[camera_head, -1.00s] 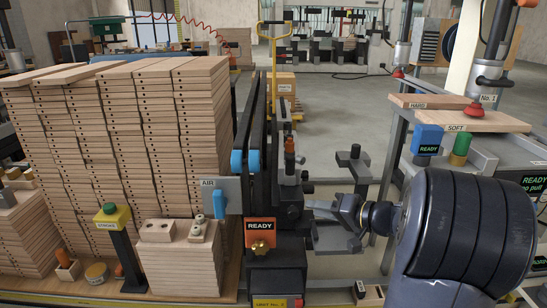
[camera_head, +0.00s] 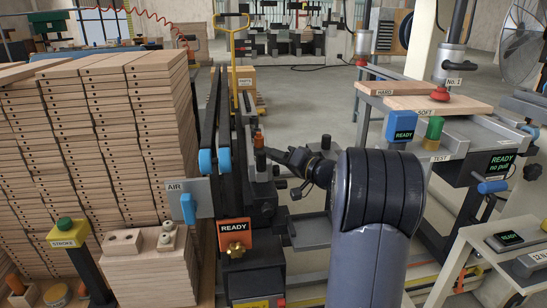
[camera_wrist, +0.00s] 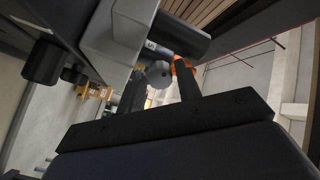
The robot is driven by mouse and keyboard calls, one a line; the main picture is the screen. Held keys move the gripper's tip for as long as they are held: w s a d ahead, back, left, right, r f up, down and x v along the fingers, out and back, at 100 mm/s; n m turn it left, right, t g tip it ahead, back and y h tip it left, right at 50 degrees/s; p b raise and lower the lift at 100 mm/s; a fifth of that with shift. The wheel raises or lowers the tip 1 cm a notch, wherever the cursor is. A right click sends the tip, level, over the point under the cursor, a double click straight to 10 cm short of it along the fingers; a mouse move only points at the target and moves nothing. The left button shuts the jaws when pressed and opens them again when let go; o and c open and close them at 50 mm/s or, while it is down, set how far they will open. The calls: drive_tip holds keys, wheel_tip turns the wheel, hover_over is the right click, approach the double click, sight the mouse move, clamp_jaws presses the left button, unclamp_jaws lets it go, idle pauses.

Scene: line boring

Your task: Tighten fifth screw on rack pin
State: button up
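I cannot make out a rack pin or its screws in either view. The dark boring machine (camera_head: 262,200) stands at the centre, with an upright orange-topped part (camera_head: 259,140) on it. My gripper (camera_head: 272,154) reaches left to the machine, right beside the orange-topped part. In the wrist view, the two dark fingers of my gripper (camera_wrist: 160,90) stand apart with a gap between them. A grey round end (camera_wrist: 158,73) and an orange piece (camera_wrist: 182,66) show at and beyond the fingertips. I cannot tell whether the fingers touch them. I see nothing held.
Tall stacks of drilled boards (camera_head: 100,140) stand left of the machine. A blue AIR lever (camera_head: 188,208) and an orange READY sign (camera_head: 234,232) are on its near side. The test bench (camera_head: 455,150) is at right, with a white table (camera_head: 500,265) nearer. Open floor lies behind.

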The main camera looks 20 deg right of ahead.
drive_tip(key=shift+w+a, duration=0.2)
drive_tip(key=shift+w, duration=0.2)
drive_tip(key=shift+c, duration=0.3)
drive_tip(key=c, duration=0.6)
drive_tip(key=shift+c, duration=0.2)
